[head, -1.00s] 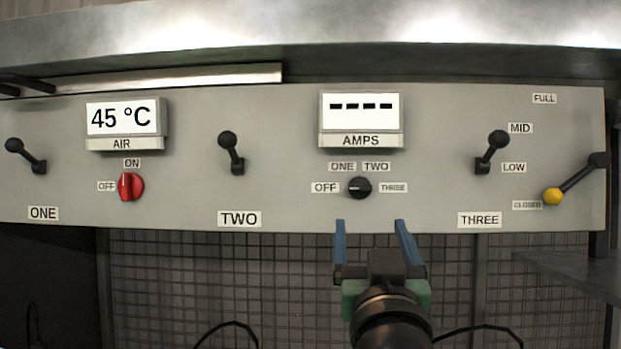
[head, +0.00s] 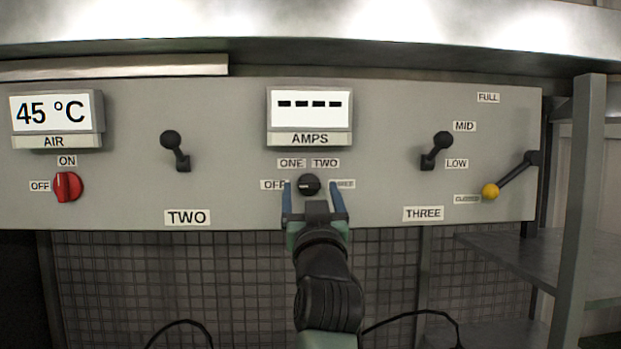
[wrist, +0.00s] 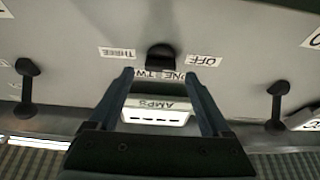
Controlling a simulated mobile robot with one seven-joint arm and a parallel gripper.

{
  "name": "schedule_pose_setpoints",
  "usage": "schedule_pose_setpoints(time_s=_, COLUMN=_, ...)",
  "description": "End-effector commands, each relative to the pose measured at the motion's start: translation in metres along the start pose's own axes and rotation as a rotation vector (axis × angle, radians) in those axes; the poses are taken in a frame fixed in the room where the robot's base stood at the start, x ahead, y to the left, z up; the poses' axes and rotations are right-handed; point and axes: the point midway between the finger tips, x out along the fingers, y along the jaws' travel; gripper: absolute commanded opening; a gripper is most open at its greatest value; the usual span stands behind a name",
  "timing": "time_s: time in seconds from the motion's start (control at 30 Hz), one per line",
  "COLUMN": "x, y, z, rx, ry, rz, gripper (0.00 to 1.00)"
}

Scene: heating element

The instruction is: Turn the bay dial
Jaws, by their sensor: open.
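The bay dial (head: 309,184) is a small black round knob under the AMPS display, ringed by labels OFF, ONE, TWO and THREE. It also shows in the wrist view (wrist: 160,57), where the panel appears upside down. A pale mark on its left side seems to face OFF. My gripper (head: 311,189) is open, with its two blue fingers on either side of the dial in the head view. In the wrist view the fingertips (wrist: 158,73) are spread and the knob lies just beyond the gap. I see no contact; the remaining depth is hard to tell.
The AMPS display (head: 309,117) shows dashes. Black levers stand left (head: 175,150) and right (head: 436,150) of the dial. A red knob (head: 67,187) sits far left, under the 45 °C display (head: 55,118). A yellow-tipped lever (head: 491,190) is far right. A metal ledge (head: 400,55) overhangs the panel.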

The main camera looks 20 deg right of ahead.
Motion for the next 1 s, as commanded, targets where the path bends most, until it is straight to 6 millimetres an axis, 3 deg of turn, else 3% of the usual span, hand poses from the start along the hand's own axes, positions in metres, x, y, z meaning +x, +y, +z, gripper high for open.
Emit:
schedule_pose_setpoints(time_s=0.2, x=0.014, y=0.0, z=-0.001, rx=-0.001, ry=0.001, rz=0.001, gripper=0.82)
schedule_pose_setpoints(time_s=0.57, x=0.016, y=0.0, z=0.0, rx=0.0, ry=0.001, rz=0.0, gripper=0.81)
schedule_pose_setpoints(time_s=1.0, x=0.016, y=0.0, z=0.0, rx=0.0, ry=0.0, rz=0.0, gripper=0.01)
